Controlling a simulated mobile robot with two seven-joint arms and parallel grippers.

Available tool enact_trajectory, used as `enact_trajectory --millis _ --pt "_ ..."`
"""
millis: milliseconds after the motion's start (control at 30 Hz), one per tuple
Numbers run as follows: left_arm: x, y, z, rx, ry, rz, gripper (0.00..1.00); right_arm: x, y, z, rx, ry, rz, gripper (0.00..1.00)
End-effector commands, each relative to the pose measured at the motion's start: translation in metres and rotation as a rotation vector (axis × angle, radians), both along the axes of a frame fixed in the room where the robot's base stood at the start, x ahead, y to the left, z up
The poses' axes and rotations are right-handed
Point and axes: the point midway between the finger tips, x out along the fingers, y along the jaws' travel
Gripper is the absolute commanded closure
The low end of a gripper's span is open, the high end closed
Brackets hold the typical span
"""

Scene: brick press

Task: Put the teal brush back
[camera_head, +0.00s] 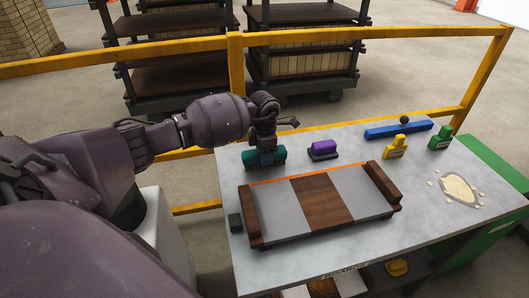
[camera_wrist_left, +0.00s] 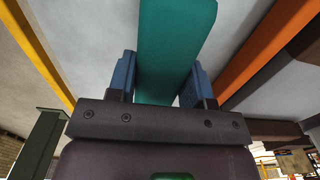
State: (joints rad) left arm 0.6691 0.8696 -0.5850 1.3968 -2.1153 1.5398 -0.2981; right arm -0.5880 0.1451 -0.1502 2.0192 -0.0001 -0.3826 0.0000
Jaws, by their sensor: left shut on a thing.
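The teal brush (camera_head: 280,155) is at the back left of the grey table (camera_head: 290,268), behind the left end of the striped board. My left gripper (camera_head: 264,149) is above it, pointing down, shut on the brush. In the left wrist view the teal body (camera_wrist_left: 172,45) sits between the two blue fingers of the left gripper (camera_wrist_left: 160,78). I cannot tell whether the brush touches the tabletop. My right gripper is not in view.
A purple block on a dark base (camera_head: 323,148) stands just right of the brush. The striped board (camera_head: 320,205) with raised brown ends fills the table's front middle. Further right are a blue bar (camera_head: 398,131), a yellow piece (camera_head: 395,147) and a green piece (camera_head: 440,139). A yellow rail (camera_head: 235,75) runs behind.

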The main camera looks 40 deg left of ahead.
Motion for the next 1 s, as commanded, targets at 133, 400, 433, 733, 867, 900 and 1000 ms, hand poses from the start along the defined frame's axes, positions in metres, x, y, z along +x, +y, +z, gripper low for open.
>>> enact_trajectory --millis 133,400,433,733,867,900,1000 --pt "0.0 0.0 0.0 0.0 0.0 0.0 0.34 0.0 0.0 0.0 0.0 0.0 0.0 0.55" --pt "0.0 0.0 0.0 0.0 0.0 0.0 0.28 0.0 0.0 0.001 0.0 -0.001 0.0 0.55" --pt "0.0 0.0 0.0 0.0 0.0 0.0 0.28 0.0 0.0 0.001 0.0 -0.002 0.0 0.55" --pt "0.0 0.001 0.033 0.002 -0.003 -0.001 0.28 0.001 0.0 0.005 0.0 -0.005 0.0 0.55" --pt "0.001 0.001 0.059 0.003 -0.005 -0.001 0.28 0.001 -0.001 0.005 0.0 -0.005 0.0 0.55" --pt "0.001 0.001 0.067 0.003 -0.005 -0.001 0.28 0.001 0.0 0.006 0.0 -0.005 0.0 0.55" --pt "0.001 0.001 0.085 0.002 -0.003 -0.001 0.28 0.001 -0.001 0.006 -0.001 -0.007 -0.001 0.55"
